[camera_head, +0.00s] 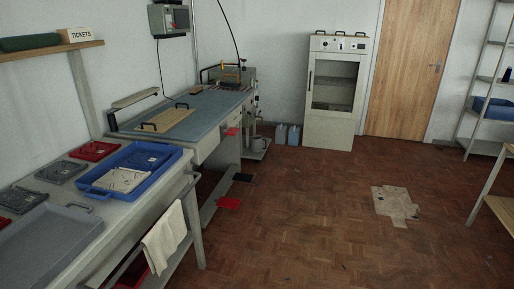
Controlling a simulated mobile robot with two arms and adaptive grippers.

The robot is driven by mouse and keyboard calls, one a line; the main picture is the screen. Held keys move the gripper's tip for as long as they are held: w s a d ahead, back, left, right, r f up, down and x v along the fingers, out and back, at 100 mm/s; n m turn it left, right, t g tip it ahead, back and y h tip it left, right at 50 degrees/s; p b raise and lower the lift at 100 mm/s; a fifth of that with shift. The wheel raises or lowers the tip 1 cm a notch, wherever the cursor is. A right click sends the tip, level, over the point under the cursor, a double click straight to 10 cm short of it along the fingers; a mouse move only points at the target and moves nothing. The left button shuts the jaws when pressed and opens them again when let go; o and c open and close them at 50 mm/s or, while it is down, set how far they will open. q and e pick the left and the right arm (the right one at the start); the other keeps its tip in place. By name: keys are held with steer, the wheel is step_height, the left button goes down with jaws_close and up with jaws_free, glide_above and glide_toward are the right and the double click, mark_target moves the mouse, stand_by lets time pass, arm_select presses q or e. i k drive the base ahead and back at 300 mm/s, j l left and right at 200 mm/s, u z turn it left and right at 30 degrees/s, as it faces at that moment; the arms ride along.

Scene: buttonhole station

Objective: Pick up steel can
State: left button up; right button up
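I cannot make out a steel can for certain in the head view. A small pale grey object (258,143) sits low beside the far end of the blue-topped bench, too small to identify. Two blue-grey containers (287,134) stand on the floor between that bench and the white cabinet. Neither of my grippers is in view.
A near table (152,208) at left holds a blue tray (88,188), a grey tray (40,250) and small red and dark trays. A blue-topped bench (215,105) stands behind it. A white cabinet (325,128) stands beside a wooden door (412,70). The middle floor is mostly clear around flattened cardboard (395,203).

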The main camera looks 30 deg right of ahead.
mark_target(259, 144)
steer(key=i+l+z, duration=0.75)
steer(key=i+z, duration=0.6)
steer(key=i, duration=1.75)
steer(key=i+u, duration=0.1)
steer(key=i, duration=0.6)
steer(key=i+l, duration=0.1)
steer(key=i, duration=0.6)
steer(key=i+l+u, duration=0.15)
steer(key=i, duration=0.6)
